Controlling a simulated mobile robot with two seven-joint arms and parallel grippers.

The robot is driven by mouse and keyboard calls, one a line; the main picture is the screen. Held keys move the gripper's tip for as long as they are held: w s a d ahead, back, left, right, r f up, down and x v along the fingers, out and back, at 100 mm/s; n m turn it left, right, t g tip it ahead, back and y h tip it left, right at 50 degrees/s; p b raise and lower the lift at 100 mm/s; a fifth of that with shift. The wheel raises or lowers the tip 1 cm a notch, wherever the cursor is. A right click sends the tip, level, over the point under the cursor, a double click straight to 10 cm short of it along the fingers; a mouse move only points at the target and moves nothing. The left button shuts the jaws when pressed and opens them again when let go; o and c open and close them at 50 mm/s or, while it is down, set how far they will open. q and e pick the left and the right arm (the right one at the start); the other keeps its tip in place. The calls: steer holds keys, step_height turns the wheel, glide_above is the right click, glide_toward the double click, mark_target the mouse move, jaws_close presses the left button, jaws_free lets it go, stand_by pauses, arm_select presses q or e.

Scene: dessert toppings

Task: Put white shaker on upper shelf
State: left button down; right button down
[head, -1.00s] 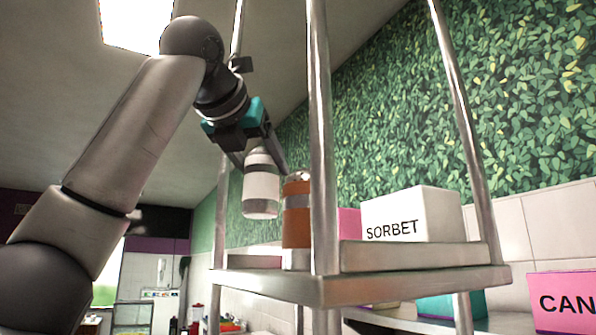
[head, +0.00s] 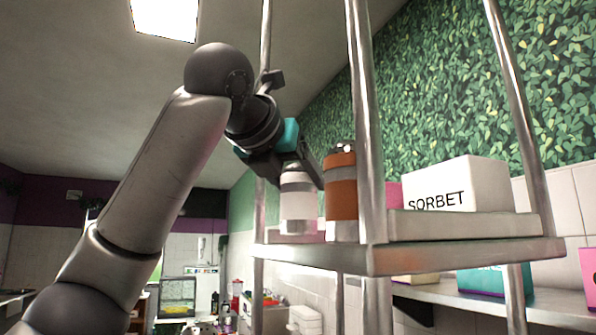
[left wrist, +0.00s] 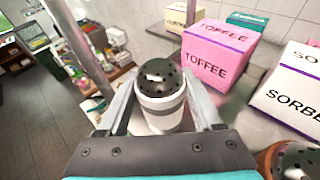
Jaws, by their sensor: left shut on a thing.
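The white shaker (head: 298,208), with a grey band, is upright in my left gripper (head: 302,172). In the left wrist view the shaker (left wrist: 160,112), with its dark holed lid, sits between the two fingers of the left gripper (left wrist: 163,100). The shaker is at the upper shelf (head: 420,257), left of an orange-brown shaker (head: 341,200). Its base is low, by the shelf's raised edge; I cannot tell whether it touches the shelf. My right gripper is not in view.
A white SORBET box (head: 460,187) stands on the shelf to the right. A pink TOFFEE box (left wrist: 218,52) is beyond the shaker in the left wrist view. Metal posts (head: 366,120) rise around the shelf, one close to the orange-brown shaker.

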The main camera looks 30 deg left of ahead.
arm_select(q)
steer(key=shift+f+b, duration=0.35)
steer(key=shift+f, duration=0.2)
stand_by(0.4)
jaws_free()
steer(key=b+v, duration=0.2)
steer(key=v, duration=1.3)
steer(key=shift+b, duration=0.4)
steer(key=shift+s, duration=0.1)
